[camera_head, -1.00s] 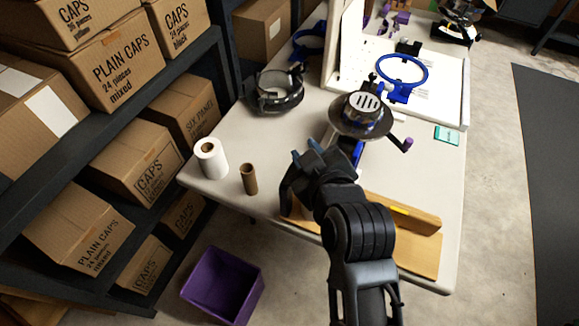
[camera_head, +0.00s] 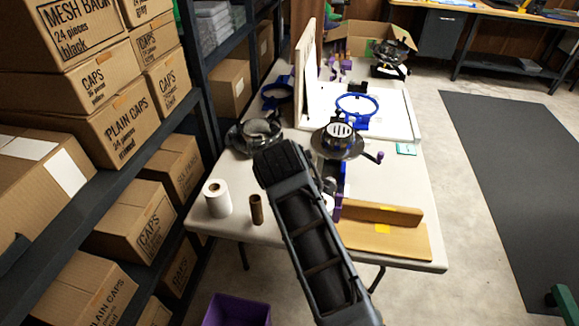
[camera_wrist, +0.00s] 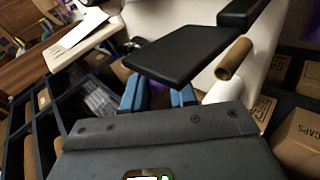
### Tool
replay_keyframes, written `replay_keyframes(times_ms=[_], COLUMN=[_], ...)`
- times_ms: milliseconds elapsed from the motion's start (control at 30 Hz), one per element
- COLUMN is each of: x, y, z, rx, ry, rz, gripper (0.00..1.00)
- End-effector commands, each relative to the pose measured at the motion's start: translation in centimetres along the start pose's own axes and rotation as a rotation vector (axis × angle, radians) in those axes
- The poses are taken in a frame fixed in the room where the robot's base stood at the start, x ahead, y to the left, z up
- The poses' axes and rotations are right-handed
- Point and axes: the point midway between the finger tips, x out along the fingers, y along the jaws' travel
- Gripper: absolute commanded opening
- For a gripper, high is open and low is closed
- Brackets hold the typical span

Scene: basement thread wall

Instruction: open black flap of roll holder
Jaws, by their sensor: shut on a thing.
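A flat black panel, which looks like the black flap (camera_wrist: 180,52), slants across the upper middle of the wrist view. A black bar (camera_wrist: 241,11) shows at its upper right. My gripper (camera_wrist: 157,93) has blue fingertips at the panel's lower edge. It is shut on the flap, though the panel hides the exact contact. In the head view my arm covers the gripper and the flap. The rest of the roll holder cannot be made out.
A white roll (camera_head: 217,198) and a brown tube (camera_head: 256,210) stand on the white table (camera_head: 300,258). A round black device (camera_head: 338,140) and wooden boards (camera_head: 385,240) are to the right. Shelves with cartons (camera_head: 125,105) line the left. A purple bin (camera_head: 237,311) is on the floor.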

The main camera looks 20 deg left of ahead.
Motion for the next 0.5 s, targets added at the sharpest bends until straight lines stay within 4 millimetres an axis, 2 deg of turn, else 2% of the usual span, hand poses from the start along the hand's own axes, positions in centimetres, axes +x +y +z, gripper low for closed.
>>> replay_keyframes(times_ms=[500], x=[0.03], y=[0.14], z=[-0.64], rx=[-0.038], ry=[-0.032], rz=[0.007], gripper=[0.0])
